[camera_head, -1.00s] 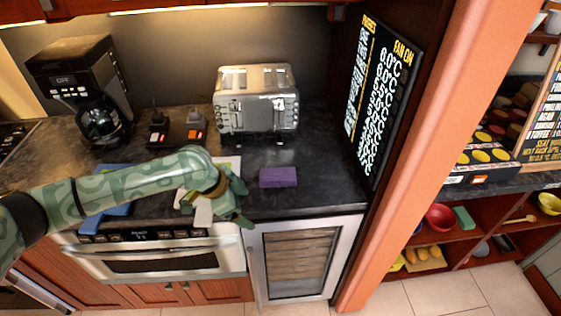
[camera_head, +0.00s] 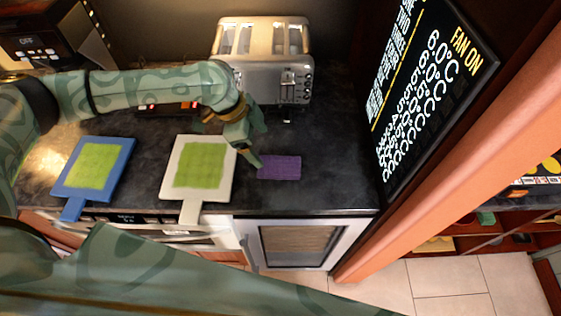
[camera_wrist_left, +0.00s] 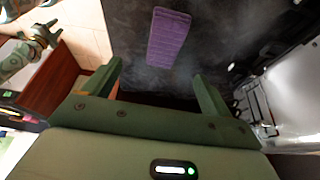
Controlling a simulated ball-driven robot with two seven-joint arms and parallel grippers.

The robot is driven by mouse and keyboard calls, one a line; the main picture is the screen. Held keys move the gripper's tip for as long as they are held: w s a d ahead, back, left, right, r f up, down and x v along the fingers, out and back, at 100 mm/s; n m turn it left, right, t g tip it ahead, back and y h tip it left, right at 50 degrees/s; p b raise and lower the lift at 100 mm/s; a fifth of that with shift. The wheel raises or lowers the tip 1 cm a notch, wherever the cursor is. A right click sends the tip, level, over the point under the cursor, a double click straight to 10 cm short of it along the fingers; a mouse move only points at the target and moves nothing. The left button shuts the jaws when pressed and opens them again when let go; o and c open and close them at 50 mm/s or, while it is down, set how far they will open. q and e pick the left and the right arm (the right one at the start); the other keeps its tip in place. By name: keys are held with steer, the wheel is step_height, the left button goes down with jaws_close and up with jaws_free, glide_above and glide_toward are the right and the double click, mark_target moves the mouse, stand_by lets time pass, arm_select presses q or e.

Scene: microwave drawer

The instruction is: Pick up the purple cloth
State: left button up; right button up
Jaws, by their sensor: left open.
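The purple cloth (camera_head: 280,167) lies flat on the dark counter, below the toaster in the head view. In the left wrist view the cloth (camera_wrist_left: 168,38) shows ahead of the fingertips. My left gripper (camera_head: 259,147) is just left of and above the cloth in the head view. Its jaws are open and empty, with a clear gap between the fingers in the wrist view (camera_wrist_left: 157,72). My right gripper (camera_wrist_left: 42,36) shows small at the left of the wrist view, away from the cloth; its jaws are unclear.
A silver toaster (camera_head: 262,75) stands behind the cloth. A white board with a green top (camera_head: 167,185) and a blue board (camera_head: 65,189) lie to the left. A black temperature sign (camera_head: 440,100) is on the right wall. Counter right of the cloth is clear.

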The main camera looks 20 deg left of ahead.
arm_select(q)
glide_above(279, 164)
steer(key=s+a, duration=0.1)
steer(key=a, duration=0.1)
steer(key=f, duration=0.5)
steer(key=shift+s+a+f+b, duration=0.1)
steer(key=shift+a+f+b, duration=0.15)
steer(key=shift+b, duration=0.15)
steer(key=shift+d+f, duration=0.2)
steer(key=shift+f, duration=0.3)
steer(key=x, duration=0.3)
steer(key=b+x, duration=0.1)
steer(key=x, duration=0.1)
steer(key=shift+w, duration=0.4)
steer(key=shift+a+r, duration=0.1)
steer(key=c, duration=1.1)
steer(key=shift+o, duration=0.2)
